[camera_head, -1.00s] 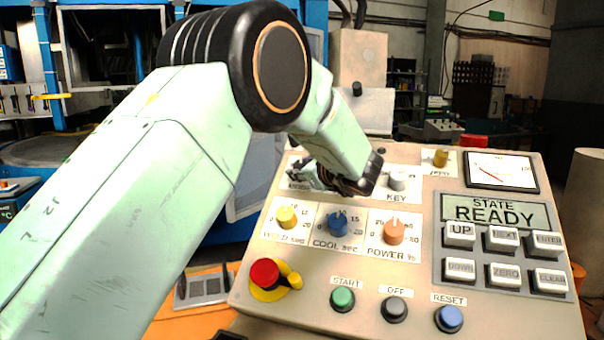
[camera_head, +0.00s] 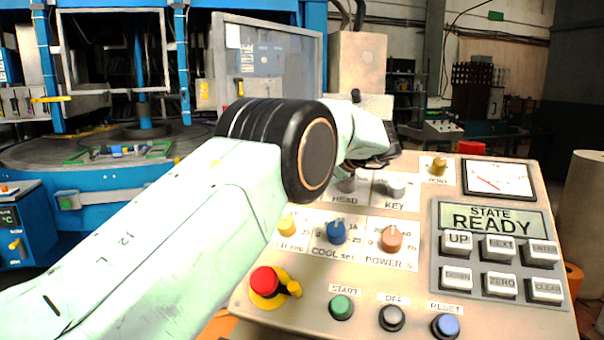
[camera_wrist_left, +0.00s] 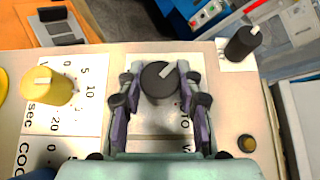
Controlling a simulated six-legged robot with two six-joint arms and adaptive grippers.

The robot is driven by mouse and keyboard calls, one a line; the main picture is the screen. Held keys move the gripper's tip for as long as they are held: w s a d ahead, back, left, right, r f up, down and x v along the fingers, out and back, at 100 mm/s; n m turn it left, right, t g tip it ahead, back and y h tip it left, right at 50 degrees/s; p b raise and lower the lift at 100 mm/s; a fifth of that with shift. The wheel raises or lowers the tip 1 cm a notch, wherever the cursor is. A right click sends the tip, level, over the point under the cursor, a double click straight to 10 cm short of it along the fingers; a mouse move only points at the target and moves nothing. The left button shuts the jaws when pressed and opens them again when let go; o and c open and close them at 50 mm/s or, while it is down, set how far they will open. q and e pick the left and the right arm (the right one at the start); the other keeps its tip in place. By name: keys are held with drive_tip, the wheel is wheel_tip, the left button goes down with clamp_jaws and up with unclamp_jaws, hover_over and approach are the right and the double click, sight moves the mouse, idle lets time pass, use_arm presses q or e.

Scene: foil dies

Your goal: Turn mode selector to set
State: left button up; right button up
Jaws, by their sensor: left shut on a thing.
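The mode selector is a dark round knob (camera_wrist_left: 158,84) with a white pointer mark, in the left wrist view. Its pointer is turned toward the upper right of that picture. A white label lies under it, with the letters TO readable beside it. My left gripper (camera_wrist_left: 161,88) is shut on this knob, one finger on each side. In the head view my left arm covers the knob and the fingers. My right gripper is in neither view.
A yellow knob (camera_wrist_left: 52,88) and another dark knob (camera_wrist_left: 240,44) flank the held knob. On the panel (camera_head: 300,312) stand a blue knob (camera_head: 337,232), an orange knob (camera_head: 391,239), a red emergency button (camera_head: 265,281) and several push buttons. The display (camera_head: 493,217) reads STATE READY.

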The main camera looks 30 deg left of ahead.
use_arm(q)
drive_tip(key=shift+r, duration=0.2)
idle(0.3)
drive_tip(key=o, duration=0.8)
drive_tip(key=shift+a, duration=0.1)
drive_tip(key=shift+c, duration=0.2)
drive_tip(key=o, duration=0.4)
drive_tip(key=shift+s, duration=0.15)
drive_tip(key=shift+f, duration=0.1)
drive_tip(key=shift+d, duration=0.25)
drive_tip(key=v, duration=1.1)
drive_tip(key=shift+d+r, duration=0.25)
drive_tip(key=shift+r, duration=0.05)
